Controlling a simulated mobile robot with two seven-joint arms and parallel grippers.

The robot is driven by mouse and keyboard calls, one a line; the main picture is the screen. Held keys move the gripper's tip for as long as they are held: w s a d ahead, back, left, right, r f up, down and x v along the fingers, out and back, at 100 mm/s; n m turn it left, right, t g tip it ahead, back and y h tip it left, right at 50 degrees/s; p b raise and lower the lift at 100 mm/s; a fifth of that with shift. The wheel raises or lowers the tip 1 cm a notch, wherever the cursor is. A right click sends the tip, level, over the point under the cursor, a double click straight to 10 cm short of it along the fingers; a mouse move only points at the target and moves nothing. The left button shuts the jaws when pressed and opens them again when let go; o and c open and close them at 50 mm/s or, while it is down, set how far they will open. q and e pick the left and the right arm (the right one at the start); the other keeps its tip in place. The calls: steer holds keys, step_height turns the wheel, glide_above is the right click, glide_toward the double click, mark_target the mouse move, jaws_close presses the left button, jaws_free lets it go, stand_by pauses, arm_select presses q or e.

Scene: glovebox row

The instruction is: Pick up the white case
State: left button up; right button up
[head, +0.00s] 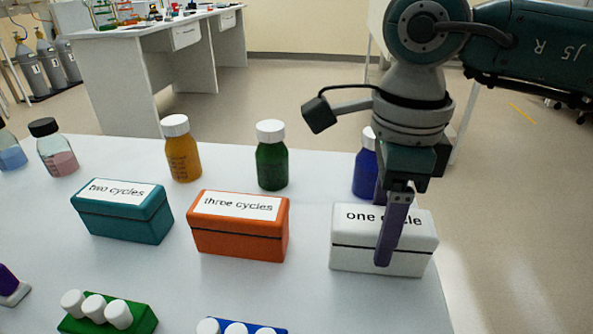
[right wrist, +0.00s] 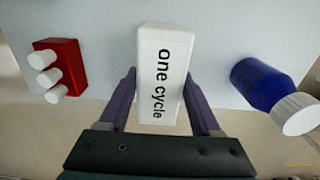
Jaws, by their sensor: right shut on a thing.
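The white case (head: 350,245) is labelled "one cycle" and stands upright near the right edge of the white table in the head view. My right gripper (head: 388,255) comes down over it from above, with one purple finger across its front face. In the right wrist view, the white case (right wrist: 158,75) sits between both purple fingers of my right gripper (right wrist: 160,100), one on each long side. The gripper is shut on it. The case appears to rest on the table. My left gripper is not in view.
A teal case (head: 122,222) and an orange case (head: 240,238) stand to the left. Behind are an orange bottle (head: 183,155), a green bottle (head: 272,160) and a blue bottle (head: 364,178) close to my right gripper. A red rack (right wrist: 68,62) with white caps shows in the wrist view.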

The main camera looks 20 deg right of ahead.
jaws_close()
steer(key=shift+r, duration=0.1)
